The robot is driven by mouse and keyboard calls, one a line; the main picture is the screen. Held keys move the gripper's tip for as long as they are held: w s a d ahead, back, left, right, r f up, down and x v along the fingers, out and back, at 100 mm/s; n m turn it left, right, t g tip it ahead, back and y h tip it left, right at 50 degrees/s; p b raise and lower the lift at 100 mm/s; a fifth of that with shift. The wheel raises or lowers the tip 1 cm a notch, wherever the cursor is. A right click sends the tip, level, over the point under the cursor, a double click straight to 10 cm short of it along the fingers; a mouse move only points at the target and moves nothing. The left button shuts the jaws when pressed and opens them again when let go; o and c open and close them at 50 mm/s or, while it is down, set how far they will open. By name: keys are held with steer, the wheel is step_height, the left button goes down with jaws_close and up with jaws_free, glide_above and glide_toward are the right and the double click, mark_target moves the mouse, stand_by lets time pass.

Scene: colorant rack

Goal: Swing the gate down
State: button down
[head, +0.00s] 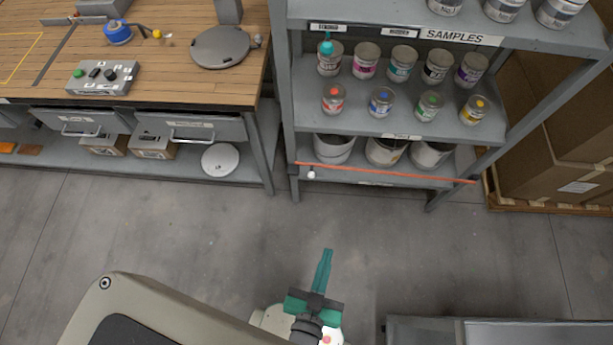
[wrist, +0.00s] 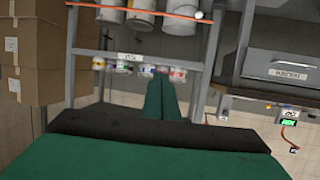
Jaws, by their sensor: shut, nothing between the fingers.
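The gate appears as a thin orange-red bar (head: 395,173) lying nearly level across the front of the rack's low shelf, in front of the white buckets. A small white knob (head: 311,174) sits by its left end. In the wrist view, which is upside down, the bar (wrist: 130,9) runs along the top edge with the knob (wrist: 199,15) at its right. My gripper (head: 328,252) has teal fingers pressed together and empty. It is over the floor in front of the rack, apart from the bar. The fingers also show in the wrist view (wrist: 162,80).
The grey rack (head: 398,139) holds several small paint cans above the white buckets (head: 333,149). A workbench (head: 170,50) with drawers stands left, cardboard boxes (head: 570,130) right. The floor (head: 200,230) before the rack is clear; a grey surface edge (head: 450,323) shows at bottom right.

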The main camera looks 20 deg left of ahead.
steer(key=w+a+f+n+g+y, duration=0.15)
steer(key=w+a+f, duration=0.25)
steer(key=w+f, duration=0.5)
steer(key=g, duration=0.2)
glide_above(311, 177)
steer(key=s, duration=0.2)
step_height(311, 177, down, 9)
steer(key=shift+w+d+f+n+y, duration=0.15)
steer(key=shift+f+n+y, duration=0.1)
steer(key=shift+f, duration=0.3)
steer(key=shift+s+d+f+n+y, duration=0.1)
steer(key=shift+d+f+n+y, duration=0.1)
steer(key=shift+f, duration=0.3)
steer(key=shift+w+a+f, duration=0.1)
steer(key=shift+w+f, duration=0.1)
steer(key=shift+f, duration=0.4)
